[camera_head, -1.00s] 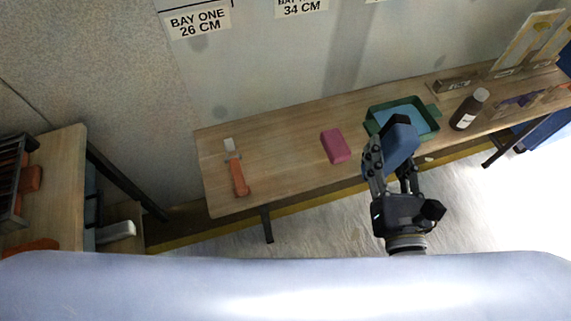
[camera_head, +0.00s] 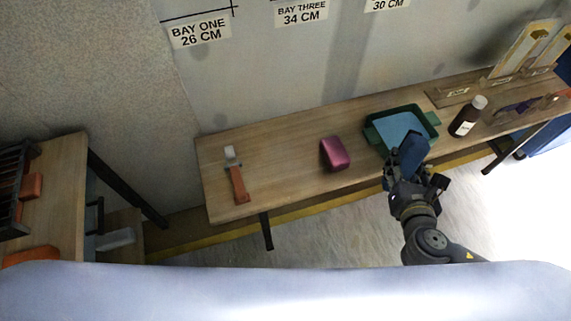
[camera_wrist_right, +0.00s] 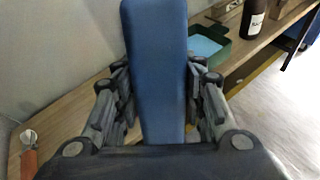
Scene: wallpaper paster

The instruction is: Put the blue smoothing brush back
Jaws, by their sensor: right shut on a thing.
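The blue smoothing brush (camera_head: 411,154) is held in my right gripper (camera_head: 408,172), at the front edge of the long bench, in front of the green tray. In the right wrist view the brush (camera_wrist_right: 158,70) stands long and upright between the two fingers of the gripper (camera_wrist_right: 160,105), which are shut on it. It covers part of the bench behind. My left gripper is not in view.
The bench (camera_head: 285,155) holds a scraper with an orange handle (camera_head: 237,183), a magenta block (camera_head: 335,153), a green tray (camera_head: 374,137) with a pale blue inside, and a brown bottle (camera_head: 466,118). Labelled wooden holders (camera_head: 452,95) stand at the right. Bare wood lies between scraper and block.

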